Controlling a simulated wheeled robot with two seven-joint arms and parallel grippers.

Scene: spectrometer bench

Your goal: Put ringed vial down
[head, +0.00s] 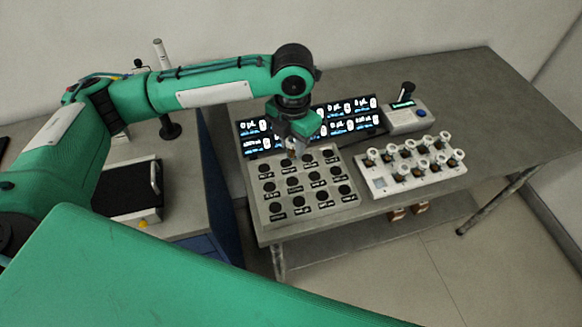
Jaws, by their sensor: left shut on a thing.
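My left gripper (291,150) points down over the back edge of a grey plate with dark round holes and labels (262,209). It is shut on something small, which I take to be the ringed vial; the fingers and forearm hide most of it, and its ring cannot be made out. I cannot tell whether the vial touches the plate. A white rack (378,188) to the right holds several vials with pale ring-like tops. My right gripper is not in view.
Lit display panels (347,122) stand behind the plate. A small grey instrument (405,117) with a dark upright part is at the back right. A black-topped device (130,195) sits on the left bench. The grey table's right side (490,110) is clear.

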